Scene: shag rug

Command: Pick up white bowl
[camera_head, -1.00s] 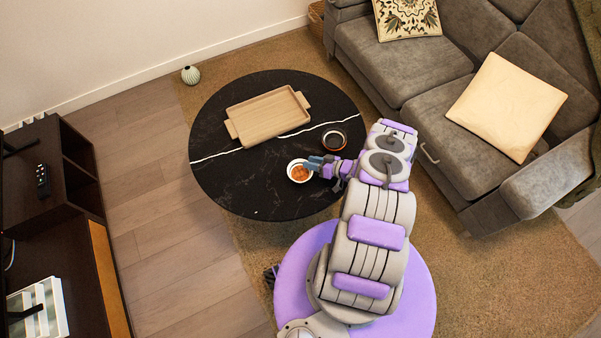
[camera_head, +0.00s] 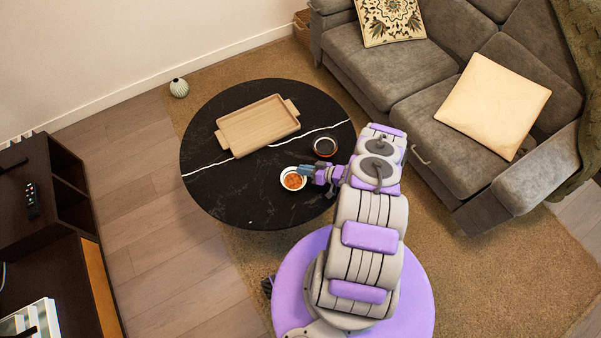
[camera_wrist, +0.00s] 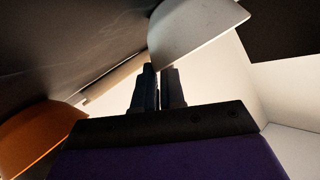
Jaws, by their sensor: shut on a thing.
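My gripper (camera_head: 308,171) reaches in from the right and is shut on the bowl's right rim. The fingers cover that part of the rim. In the wrist view the two dark fingers (camera_wrist: 159,88) stand close together beside a pale curved surface. Whether the bowl is clear of the tabletop cannot be told.
A wooden tray (camera_head: 257,126) lies on the black table (camera_head: 215,185), behind the bowl. A dark round bowl (camera_head: 325,146) stands close behind my gripper. A grey sofa (camera_head: 450,140) is at the right. The table's left part is clear.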

